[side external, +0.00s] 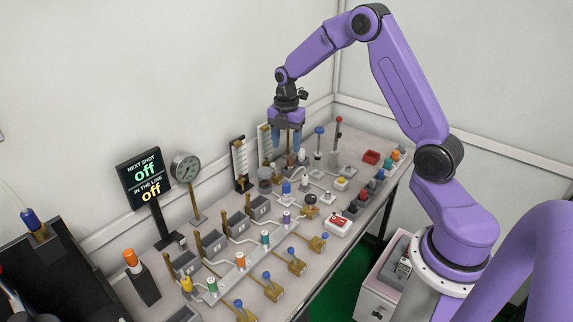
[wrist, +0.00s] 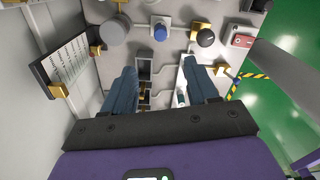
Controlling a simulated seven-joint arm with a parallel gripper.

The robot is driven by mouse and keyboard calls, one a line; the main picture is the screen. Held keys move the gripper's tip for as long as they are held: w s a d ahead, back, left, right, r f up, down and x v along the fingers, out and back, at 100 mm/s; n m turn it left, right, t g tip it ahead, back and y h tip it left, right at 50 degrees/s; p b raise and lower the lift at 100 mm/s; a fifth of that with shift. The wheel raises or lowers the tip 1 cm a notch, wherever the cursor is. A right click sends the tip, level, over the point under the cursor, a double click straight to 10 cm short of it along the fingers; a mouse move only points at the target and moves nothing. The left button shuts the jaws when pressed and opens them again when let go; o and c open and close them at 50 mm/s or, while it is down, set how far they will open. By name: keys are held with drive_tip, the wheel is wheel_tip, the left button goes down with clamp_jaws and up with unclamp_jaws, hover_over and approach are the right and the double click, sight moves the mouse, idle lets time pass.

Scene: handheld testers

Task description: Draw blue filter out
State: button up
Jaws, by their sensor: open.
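My gripper (side external: 286,146) hangs fingers down over the far part of the bench, open, with nothing between its fingers. In the wrist view, the two blue-grey fingers (wrist: 159,72) stand apart above a dark slotted holder (wrist: 144,68). A small blue upright piece (side external: 286,187) stands on the bench below and in front of the gripper. A blue-topped round piece (wrist: 160,32) shows ahead of the fingertips in the wrist view, apart from them. I cannot tell for certain which blue piece is the filter. What lies under the gripper's palm is hidden.
A grey cylinder (wrist: 113,32) and a black knob (wrist: 206,37) flank the blue-topped piece. A scale panel (wrist: 68,62) stands upright at the left. A blue-knobbed post (side external: 319,131) and a red-topped post (side external: 338,120) rise right of the gripper.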

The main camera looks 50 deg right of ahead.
sight(287, 184)
wheel_tip(287, 184, down, 16)
drive_tip(key=shift+f, duration=0.25)
idle(0.3)
clamp_jaws()
drive_tip(key=c, duration=0.9)
unclamp_jaws()
drive_tip(key=shift+c, duration=0.2)
drive_tip(key=shift+r, duration=0.15)
clamp_jaws()
